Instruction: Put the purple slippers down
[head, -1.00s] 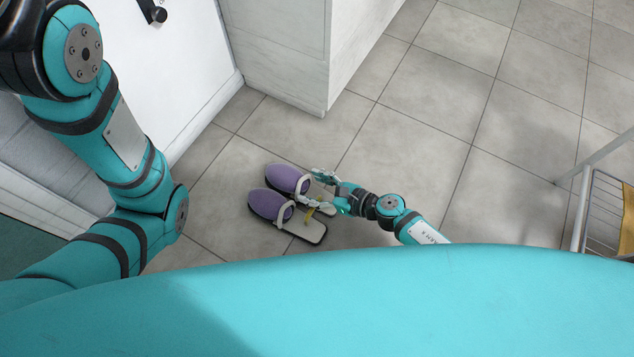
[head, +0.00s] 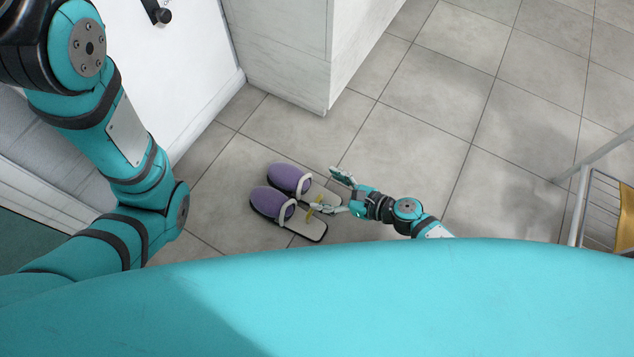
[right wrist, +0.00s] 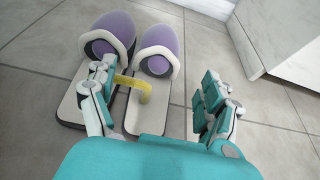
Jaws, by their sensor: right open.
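The two purple slippers (head: 273,202) lie side by side on the tiled floor, purple toes pointing up-left, with pale bands and light soles. A yellow strap (head: 318,207) spans their heel parts; it also shows in the right wrist view (right wrist: 134,86). My right gripper (head: 333,192) is open at the heel end of the slippers. In the right wrist view my right gripper (right wrist: 155,95) has one finger over the left slipper (right wrist: 106,32) and the other over bare floor right of the right slipper (right wrist: 158,50). My left arm shows at the left; its gripper is out of view.
A white cabinet corner (head: 290,60) stands beyond the slippers, with a white door or panel at the upper left. A metal rack with a yellow cloth (head: 606,215) stands at the right edge. The tiled floor (head: 440,150) between is clear.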

